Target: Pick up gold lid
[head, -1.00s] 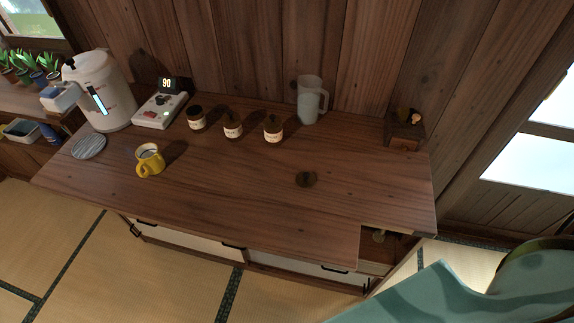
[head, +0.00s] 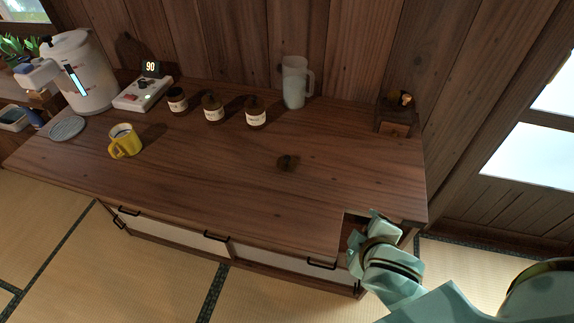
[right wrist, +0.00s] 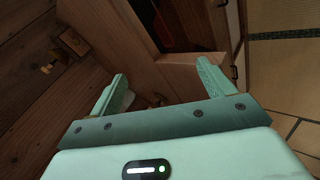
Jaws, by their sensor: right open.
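My right gripper (head: 372,222) is at the cut-out in the counter's front right corner, well to the front right of that thing. In the right wrist view the gripper (right wrist: 160,74) is open, with wooden edges and a pale patch I cannot identify beyond its fingers. My left gripper is not in view.
Three labelled jars (head: 214,108) stand towards the back, with a frosted pitcher (head: 295,84) right of them. A small wooden box (head: 396,117) stands at back right.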

